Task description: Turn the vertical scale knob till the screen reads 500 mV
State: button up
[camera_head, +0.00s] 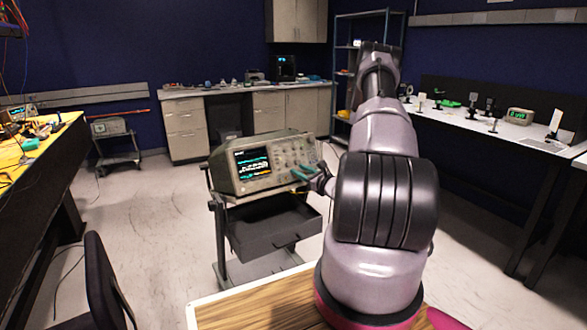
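An oscilloscope (228,172) stands on a wheeled cart in the middle of the head view. Its screen (253,163) is lit with coloured traces, but its readings are too small to make out. Several knobs (294,151) sit on the panel right of the screen; I cannot tell which is the vertical scale knob. My gripper (301,174) is at the lower right of the panel, with its greenish fingers pointing toward it. The fingers look apart with nothing between them. I cannot tell whether they touch a knob. My arm hides what is behind it to the right.
The cart (274,240) has a dark tray below the oscilloscope. A wooden top (262,309) is under my arm. A yellow-topped bench (52,142) and a dark chair (103,285) are at left. A white bench (452,118) runs along the right. Bare floor (150,240) lies left of the cart.

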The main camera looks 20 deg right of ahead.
aim_at(290, 165)
jog(key=shift+x, duration=2.25)
grip_shut()
jog(key=shift+m, duration=0.4)
jog(key=m+h, duration=0.1)
jog(key=m, duration=0.1)
jog(key=m+h, duration=0.1)
jog(key=m, duration=0.1)
jog(key=m+h, duration=0.2)
jog(key=m, duration=0.1)
jog(key=shift+a, duration=0.3)
jog(key=m+h, duration=0.1)
jog(key=m, duration=0.2)
jog(key=m+h, duration=0.2)
jog(key=m, duration=0.2)
jog(key=shift+a+r+g, duration=0.1)
jog(key=shift+g, duration=0.3)
jog(key=shift+m, duration=0.4)
